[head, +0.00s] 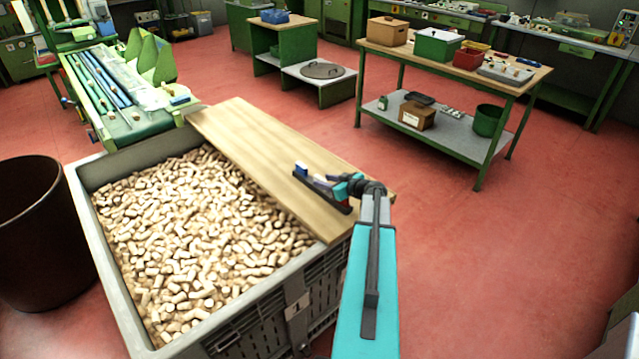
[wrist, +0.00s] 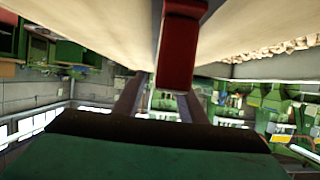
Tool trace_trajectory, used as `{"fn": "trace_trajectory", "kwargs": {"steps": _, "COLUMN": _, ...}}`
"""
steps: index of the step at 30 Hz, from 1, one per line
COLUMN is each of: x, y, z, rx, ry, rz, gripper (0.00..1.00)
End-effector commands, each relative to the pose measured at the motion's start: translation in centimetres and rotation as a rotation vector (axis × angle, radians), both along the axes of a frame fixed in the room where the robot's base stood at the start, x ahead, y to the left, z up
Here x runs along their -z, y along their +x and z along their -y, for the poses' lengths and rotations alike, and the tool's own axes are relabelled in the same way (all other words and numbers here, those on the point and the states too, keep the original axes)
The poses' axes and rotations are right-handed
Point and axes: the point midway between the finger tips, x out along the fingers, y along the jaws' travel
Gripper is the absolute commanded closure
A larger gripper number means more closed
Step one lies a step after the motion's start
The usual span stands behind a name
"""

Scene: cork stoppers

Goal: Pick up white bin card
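I cannot make out a white bin card for certain. My gripper (head: 334,187) is low over the wooden board (head: 265,150) that lies across the bin's right part. In the wrist view its two grey fingers (wrist: 162,98) are apart. A red block (wrist: 180,50) shows just beyond them, partly across the right finger. I see no clear grip on it.
A dark holder (head: 322,191) with a blue-and-white piece (head: 301,168) lies on the board beside my gripper. A dark brown barrel (head: 38,235) stands left of the bin. A wooden-topped workbench (head: 455,58) stands at the back right. Red floor is clear to the right.

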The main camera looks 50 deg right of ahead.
Motion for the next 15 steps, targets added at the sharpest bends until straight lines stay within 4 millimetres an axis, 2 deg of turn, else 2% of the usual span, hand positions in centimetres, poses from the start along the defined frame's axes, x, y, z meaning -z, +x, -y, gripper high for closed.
{"fn": "trace_trajectory", "kwargs": {"steps": 9, "x": 0.8, "y": 2.6, "z": 0.4, "rx": 0.0, "ry": 0.001, "rz": 0.0, "gripper": 0.62}}
{"fn": "trace_trajectory", "kwargs": {"steps": 15, "x": 1.2, "y": 3.0, "z": 0.3, "rx": 0.001, "ry": 0.001, "rz": 0.0, "gripper": 0.62}}
